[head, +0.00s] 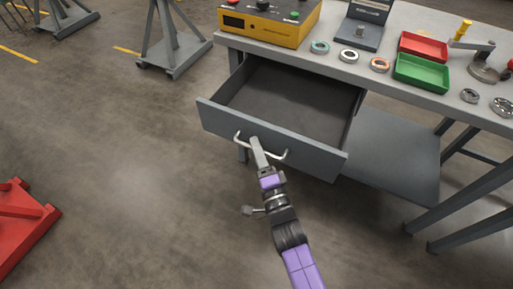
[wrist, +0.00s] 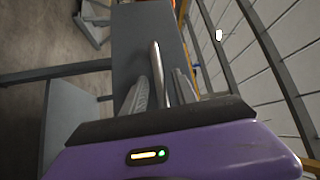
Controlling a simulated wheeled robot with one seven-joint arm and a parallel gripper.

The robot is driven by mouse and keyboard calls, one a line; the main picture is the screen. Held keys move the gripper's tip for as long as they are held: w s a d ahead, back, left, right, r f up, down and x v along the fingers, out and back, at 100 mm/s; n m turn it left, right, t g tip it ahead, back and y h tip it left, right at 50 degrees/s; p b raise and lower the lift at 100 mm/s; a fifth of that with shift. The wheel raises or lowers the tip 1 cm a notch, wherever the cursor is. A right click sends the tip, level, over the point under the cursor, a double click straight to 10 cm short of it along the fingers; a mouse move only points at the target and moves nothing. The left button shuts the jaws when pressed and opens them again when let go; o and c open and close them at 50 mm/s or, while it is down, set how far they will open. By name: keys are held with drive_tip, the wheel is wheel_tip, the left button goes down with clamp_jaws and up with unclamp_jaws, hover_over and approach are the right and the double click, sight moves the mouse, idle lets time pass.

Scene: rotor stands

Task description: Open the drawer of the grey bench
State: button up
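The drawer (head: 285,95) of the grey bench (head: 400,85) stands pulled well out and looks empty inside. Its grey front panel (head: 315,152) carries a pale bar handle (head: 278,158). My gripper (head: 257,150) is at the middle of this handle, reaching in from the front. In the wrist view the handle bar (wrist: 160,72) runs between the two fingers of my gripper (wrist: 162,92), which lie close on either side of it. The drawer front (wrist: 135,40) fills the upper middle there. The exact finger contact is partly hidden.
On the bench top are a yellow control box (head: 268,22), a red tray (head: 423,46), a green tray (head: 421,72) and several rings. A lower shelf (head: 385,150) is right of the drawer. A red stand (head: 22,225) is at left; the floor between is clear.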

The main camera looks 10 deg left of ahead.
drive_tip(key=v, duration=0.7)
drive_tip(key=shift+s, duration=0.2)
drive_tip(key=shift+d+p, duration=0.15)
drive_tip(key=shift+p, duration=0.15)
drive_tip(key=s+d+n+h+p, duration=0.2)
drive_tip(key=s+d+n+h, duration=0.3)
drive_tip(key=s+d, duration=1.1)
drive_tip(key=s+d+r+n+g+h, duration=0.1)
drive_tip(key=s+d+r+n, duration=0.2)
drive_tip(key=s+r, duration=0.4)
drive_tip(key=s+d+r+n+g+h+p, duration=0.1)
drive_tip(key=s+d+r+n+h, duration=0.1)
drive_tip(key=s+r, duration=0.5)
drive_tip(key=s+d+n, duration=0.1)
drive_tip(key=s, duration=0.2)
drive_tip(key=shift+s+g+h, duration=0.25)
drive_tip(key=shift+g+h, duration=0.05)
drive_tip(key=shift+g, duration=0.1)
